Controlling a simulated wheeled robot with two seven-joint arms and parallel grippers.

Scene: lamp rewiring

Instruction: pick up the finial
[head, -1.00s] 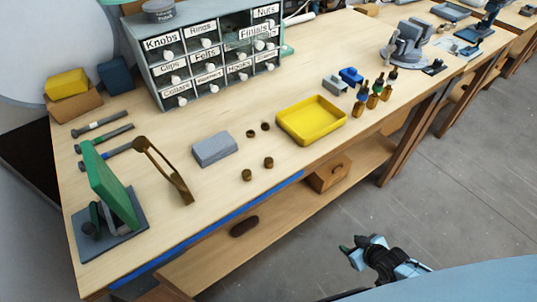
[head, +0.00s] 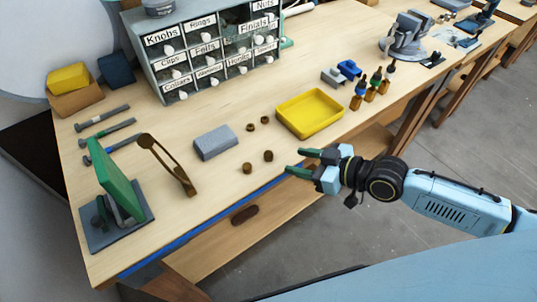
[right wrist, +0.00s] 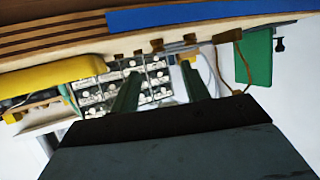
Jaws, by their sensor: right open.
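Several small brass pieces lie on the bench between a grey block and a yellow tray: two farther back (head: 250,127) (head: 266,120) and two nearer the front edge (head: 247,168) (head: 268,156). I cannot tell which of them is a finial. A drawer labelled Finials (head: 254,25) is in the grey cabinet. My right gripper (head: 303,162) is open and empty, right of the front brass pieces and apart from them, by the bench's front edge. Its two fingers also show in the right wrist view (right wrist: 160,68). My left gripper is not in view.
The yellow tray (head: 310,112) is behind my right gripper, with small bottles (head: 370,92) to its right. The grey block (head: 215,142), a curved brass arm (head: 167,165) and a green-panelled stand (head: 118,185) are to the left. Bare bench lies around the brass pieces.

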